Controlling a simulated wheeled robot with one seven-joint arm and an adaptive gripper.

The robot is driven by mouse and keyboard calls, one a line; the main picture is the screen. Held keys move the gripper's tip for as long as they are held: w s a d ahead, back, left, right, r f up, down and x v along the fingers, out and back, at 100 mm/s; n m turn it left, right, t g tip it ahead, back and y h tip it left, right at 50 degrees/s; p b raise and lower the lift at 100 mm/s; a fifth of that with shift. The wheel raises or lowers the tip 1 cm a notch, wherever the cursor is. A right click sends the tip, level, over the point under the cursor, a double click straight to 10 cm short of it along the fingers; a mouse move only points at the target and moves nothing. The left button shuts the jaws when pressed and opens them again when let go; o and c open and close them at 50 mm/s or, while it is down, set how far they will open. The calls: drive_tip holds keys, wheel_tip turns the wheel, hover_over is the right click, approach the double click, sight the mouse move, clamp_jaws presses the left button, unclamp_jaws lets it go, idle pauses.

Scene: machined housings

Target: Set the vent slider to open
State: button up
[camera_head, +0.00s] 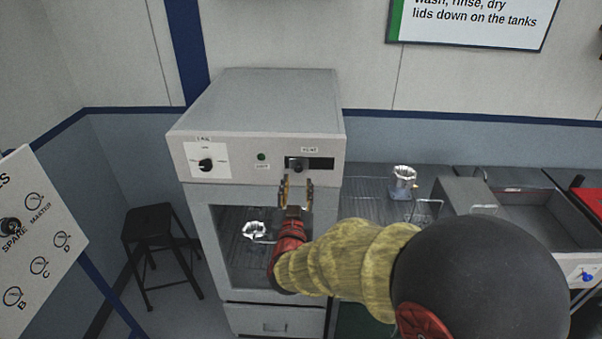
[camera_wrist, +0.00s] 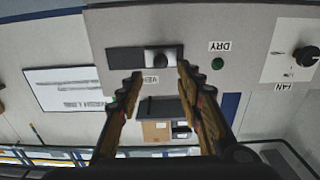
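The vent slider is a dark knob on a light plate (camera_head: 297,164) in a black slot (camera_head: 322,163) on the right of the machine's front panel. In the head view the knob stands at the slot's left end. In the wrist view, which is upside down, the knob (camera_wrist: 161,60) is at the slot's right end. My gripper (camera_head: 296,188) is open and empty just below or in front of the slider. In the wrist view its fingertips (camera_wrist: 160,72) lie either side of the knob's line. I see no contact with the knob.
A fan dial (camera_head: 206,165) and green dry light (camera_head: 261,156) sit left of the slider on the panel. A glass door (camera_head: 216,240) is below. A black stool (camera_head: 150,222) stands at left.

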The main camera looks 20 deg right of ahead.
sight(298, 169)
drive_tip(key=x, duration=0.6)
drive_tip(key=shift+w+p, duration=0.25)
drive_tip(key=shift+p, duration=0.05)
drive_tip(key=shift+c, duration=1)
drive_tip(key=c, duration=0.7)
clamp_jaws()
